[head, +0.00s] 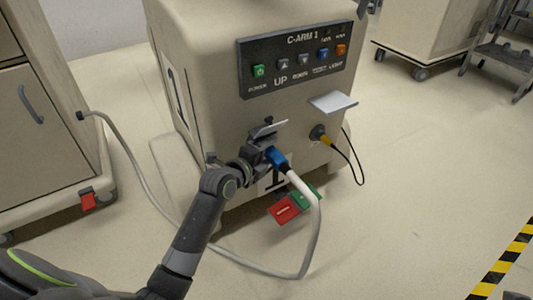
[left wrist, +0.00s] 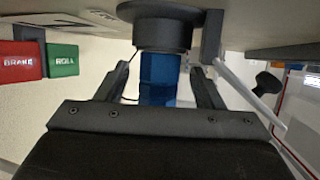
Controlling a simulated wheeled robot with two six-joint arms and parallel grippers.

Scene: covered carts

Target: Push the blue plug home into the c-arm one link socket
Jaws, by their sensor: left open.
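The blue plug (head: 277,157) is at the lower front of the C-ARM 1 cart (head: 215,110), with a white cable (head: 310,195) hanging from it. In the left wrist view, the blue plug (left wrist: 160,75) meets the dark round socket (left wrist: 162,32) in line with it. How deep it sits I cannot tell. My left gripper (left wrist: 160,70) is open, with one finger on each side of the plug and gaps showing. In the head view my left gripper (head: 262,152) partly hides the socket. My right gripper is not in view.
A raised grey flap (head: 268,129) is above the socket. To its right are a yellow-ended plug (head: 319,134) with a black cable and another open flap (head: 333,102). Red (head: 285,208) and green (head: 306,196) pedals are below. The white cable runs to the left cabinet (head: 45,130).

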